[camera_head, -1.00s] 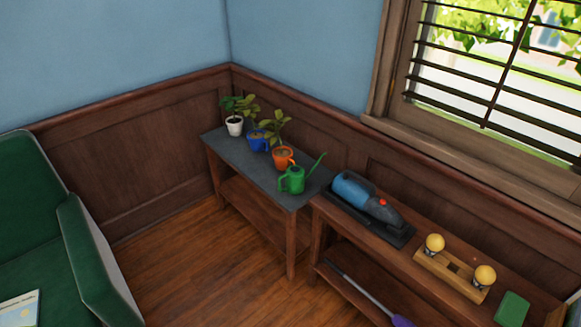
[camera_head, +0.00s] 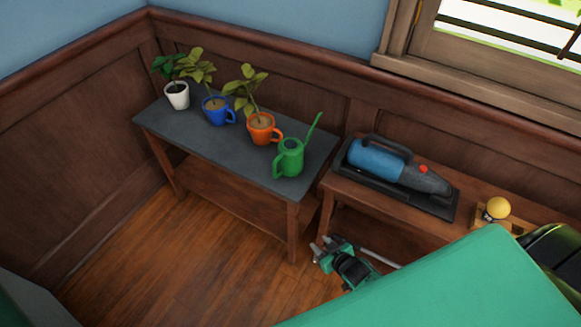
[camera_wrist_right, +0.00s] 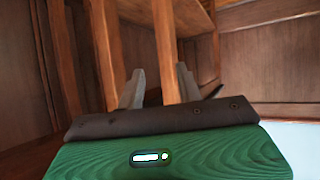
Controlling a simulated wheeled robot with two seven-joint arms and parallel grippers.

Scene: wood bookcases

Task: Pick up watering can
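The green watering can (camera_head: 289,158) stands upright near the front right end of a grey-topped side table (camera_head: 240,163). Its spout points up to the right and its handle is on the left. My right gripper (camera_head: 321,247) is low, in front of the table's right end, below the tabletop and apart from the can. In the right wrist view its two fingers (camera_wrist_right: 160,86) are spread with nothing held between them; wooden legs show behind, and the can is not in that view. My left gripper is not in view.
An orange mug (camera_head: 263,131), a blue mug (camera_head: 217,113) and a white pot (camera_head: 177,97) hold plants left of the can. A handheld vacuum (camera_head: 395,170) sits on the neighbouring bench (camera_head: 345,192). My green arm covers the lower right. Floor in front is clear.

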